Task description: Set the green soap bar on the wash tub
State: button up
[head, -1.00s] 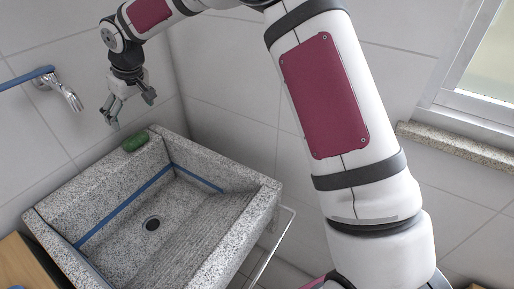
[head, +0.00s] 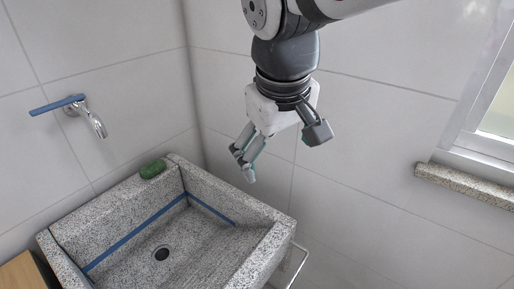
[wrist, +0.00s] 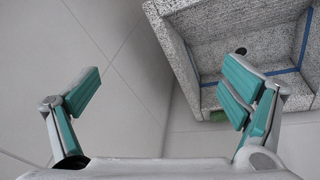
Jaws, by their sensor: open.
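The green soap bar (head: 152,169) lies on the back rim of the grey speckled stone wash tub (head: 108,213), near its back corner. In the wrist view the soap bar (wrist: 218,116) shows partly behind a finger, at the edge of the wash tub (wrist: 172,45). My gripper (head: 284,157) is open and empty. In the head view it hangs in front of the wall, to the right of the soap bar and apart from it. In the wrist view my gripper's (wrist: 170,95) teal-padded fingers are spread wide with nothing between them.
A metal tap (head: 92,118) with a blue lever sticks out of the wall above the tub. A metal rail (head: 291,266) runs along the tub's right side. A stone window sill (head: 468,187) is at the right. A wooden surface (head: 22,275) is at lower left.

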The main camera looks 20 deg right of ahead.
jog(key=s+d+f+m+y, duration=0.1)
jog(key=s+d+f+m, duration=0.1)
jog(key=s, duration=1.1)
jog(key=shift+f, duration=0.9)
jog(key=shift+d, duration=0.1)
jog(key=shift+t, duration=0.6)
notch_tip(320, 180, up, 6)
jog(key=p, duration=0.4)
jog(key=shift+w+f, duration=0.15)
